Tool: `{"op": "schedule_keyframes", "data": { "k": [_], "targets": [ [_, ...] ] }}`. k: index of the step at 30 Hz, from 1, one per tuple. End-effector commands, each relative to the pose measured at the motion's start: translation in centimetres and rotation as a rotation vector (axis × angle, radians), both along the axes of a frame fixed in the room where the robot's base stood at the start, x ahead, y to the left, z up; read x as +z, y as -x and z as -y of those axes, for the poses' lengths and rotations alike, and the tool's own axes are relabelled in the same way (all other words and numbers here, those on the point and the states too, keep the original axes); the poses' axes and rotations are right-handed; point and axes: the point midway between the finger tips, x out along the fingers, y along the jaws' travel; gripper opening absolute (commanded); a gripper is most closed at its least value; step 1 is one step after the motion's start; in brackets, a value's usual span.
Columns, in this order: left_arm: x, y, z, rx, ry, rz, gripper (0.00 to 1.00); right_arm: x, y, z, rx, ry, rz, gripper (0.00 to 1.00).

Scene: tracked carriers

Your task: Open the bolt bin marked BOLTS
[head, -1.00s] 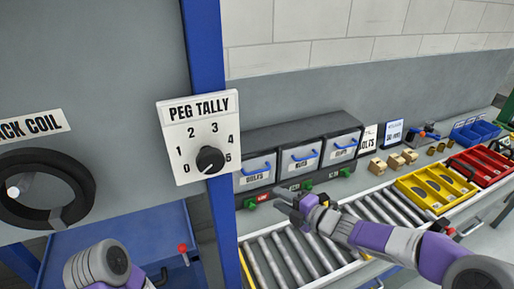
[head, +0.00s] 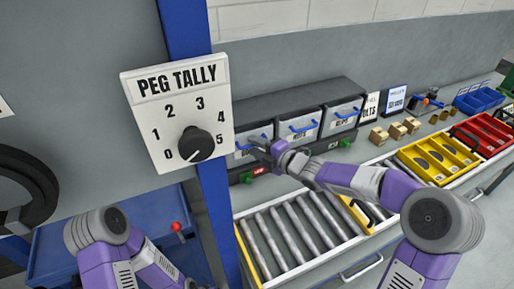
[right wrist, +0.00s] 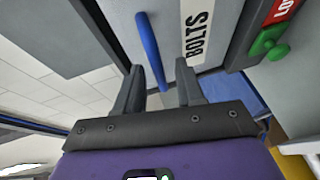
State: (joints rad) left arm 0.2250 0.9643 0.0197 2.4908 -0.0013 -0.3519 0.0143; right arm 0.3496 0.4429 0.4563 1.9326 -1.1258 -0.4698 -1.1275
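The bin marked BOLTS (right wrist: 193,50) fills the upper part of the right wrist view, its front closed as far as I see. In the head view it is the leftmost bin (head: 241,158) of the row, partly hidden by my right gripper. Its blue bar handle (right wrist: 150,50) has its lower end in the gap between my right fingers. My right gripper (right wrist: 158,85) is open, with a finger on each side of that end and no clear contact. It also shows in the head view (head: 262,146), in front of the bin. My left gripper is out of view.
A green knob (right wrist: 270,45) and a red tag (right wrist: 283,8) sit beside the bin front. Two more bins with blue handles stand to the right. The PEG TALLY panel (head: 178,107) and blue post (head: 217,225) are close at left. A roller conveyor (head: 300,230) runs below.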

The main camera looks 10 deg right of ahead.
Motion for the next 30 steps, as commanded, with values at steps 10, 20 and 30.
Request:
{"op": "schedule_keyframes", "data": {
  "k": [10,20,30],
  "targets": [
    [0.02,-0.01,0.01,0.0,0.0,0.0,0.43,0.05,-0.03,-0.03,0.0,0.001,0.001,0.19],
    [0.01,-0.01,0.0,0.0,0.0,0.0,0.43,0.06,-0.03,-0.02,0.0,0.0,0.001,0.0],
    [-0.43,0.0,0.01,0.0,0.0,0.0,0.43,-0.2,0.32,0.11,0.0,0.001,0.001,0.0]
  ]
}}
